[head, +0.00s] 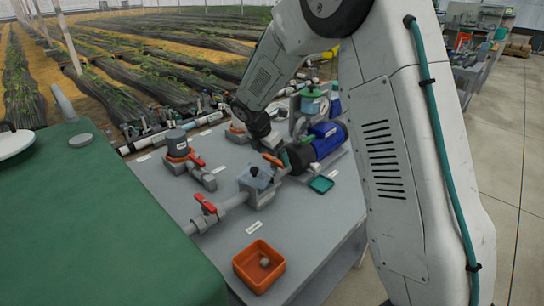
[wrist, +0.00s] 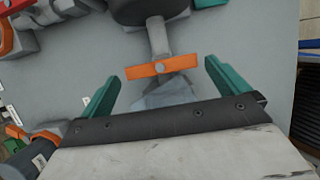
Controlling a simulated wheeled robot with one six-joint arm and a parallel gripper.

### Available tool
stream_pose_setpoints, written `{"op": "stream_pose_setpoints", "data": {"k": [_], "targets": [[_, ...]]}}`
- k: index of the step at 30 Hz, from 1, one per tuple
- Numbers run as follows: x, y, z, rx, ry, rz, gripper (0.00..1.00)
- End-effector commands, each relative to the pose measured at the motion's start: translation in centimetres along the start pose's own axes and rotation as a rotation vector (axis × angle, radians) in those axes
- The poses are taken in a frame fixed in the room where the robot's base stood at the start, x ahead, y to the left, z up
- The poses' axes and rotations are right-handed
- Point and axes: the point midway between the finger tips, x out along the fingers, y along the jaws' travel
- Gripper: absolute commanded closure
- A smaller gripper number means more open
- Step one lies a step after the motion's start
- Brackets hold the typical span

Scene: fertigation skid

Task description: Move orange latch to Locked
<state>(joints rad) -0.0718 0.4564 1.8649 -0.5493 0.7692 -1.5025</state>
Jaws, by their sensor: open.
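The orange latch (wrist: 161,67) is a short flat bar with a round pivot in its middle. In the wrist view it lies crosswise over a grey pipe, its right end slightly higher. My gripper (wrist: 162,78) is open, with one teal finger left of the latch and one right. Both fingers look apart from the bar, and nothing is held. In the head view the latch (head: 272,159) shows beyond a grey box with a black knob (head: 255,172), below my wrist. My gripper is mostly hidden there. I cannot read any Locked mark.
A red-handled valve (head: 205,203) and an orange tray (head: 259,266) are nearer on the grey bench. A grey cylinder with an orange collar (head: 178,146) stands left. The bench front is mostly clear.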

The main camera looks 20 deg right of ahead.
Motion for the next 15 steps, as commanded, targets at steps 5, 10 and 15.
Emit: {"op": "stream_pose_setpoints", "data": {"k": [5, 10, 15], "targets": [[1.24, -0.04, 0.02, 0.000, 0.000, 0.000, 0.00], [1.31, -0.03, 0.02, 0.000, 0.000, 0.000, 0.00], [1.29, -0.03, 0.01, 0.000, 0.000, 0.000, 0.25]]}}
